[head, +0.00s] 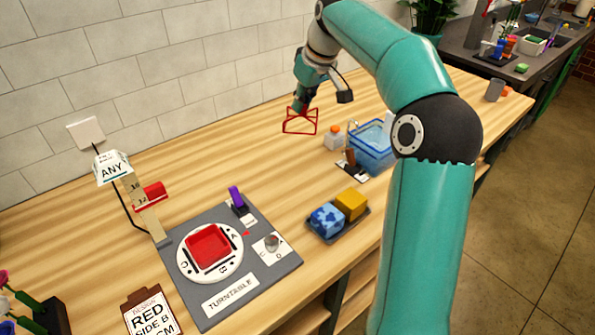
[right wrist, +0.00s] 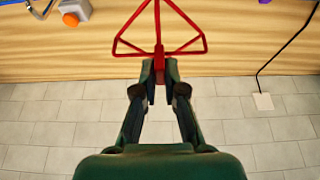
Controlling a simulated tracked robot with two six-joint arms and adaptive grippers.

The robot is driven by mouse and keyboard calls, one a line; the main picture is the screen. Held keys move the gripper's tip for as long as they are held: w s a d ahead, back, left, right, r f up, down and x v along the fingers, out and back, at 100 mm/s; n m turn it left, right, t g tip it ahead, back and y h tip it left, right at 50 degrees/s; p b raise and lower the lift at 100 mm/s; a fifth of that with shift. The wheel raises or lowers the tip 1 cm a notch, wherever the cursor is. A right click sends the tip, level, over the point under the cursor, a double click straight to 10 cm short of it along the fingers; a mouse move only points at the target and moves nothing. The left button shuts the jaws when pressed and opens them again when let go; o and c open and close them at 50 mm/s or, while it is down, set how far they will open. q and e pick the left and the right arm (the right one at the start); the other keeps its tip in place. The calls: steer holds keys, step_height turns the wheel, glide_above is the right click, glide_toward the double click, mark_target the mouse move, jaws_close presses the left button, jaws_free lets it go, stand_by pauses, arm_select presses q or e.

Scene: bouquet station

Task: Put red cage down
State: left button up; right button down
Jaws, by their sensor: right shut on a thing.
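The red cage (head: 300,124) is a thin wire frame near the wall at the back of the wooden table in the head view. My right gripper (head: 301,103) is above it and shut on its upper part. In the right wrist view the cage (right wrist: 160,40) extends from between the fingertips of the right gripper (right wrist: 160,70) as a triangular red frame. I cannot tell whether the cage touches the table. My left gripper is not in view.
The turntable board (head: 188,300) carries a red square tray (head: 208,247). Bare table lies left of the cage.

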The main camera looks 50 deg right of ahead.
steer(key=f, duration=1.8)
steer(key=shift+s+d+f+b, duration=0.1)
steer(key=shift+s+f+b, duration=0.15)
steer(key=shift+f+b, duration=0.15)
steer(key=c, duration=1.2)
jaws_free()
steer(key=shift+c, duration=0.2)
steer(key=v, duration=1.2)
steer(key=shift+b, duration=0.3)
steer(key=shift+s, duration=0.15)
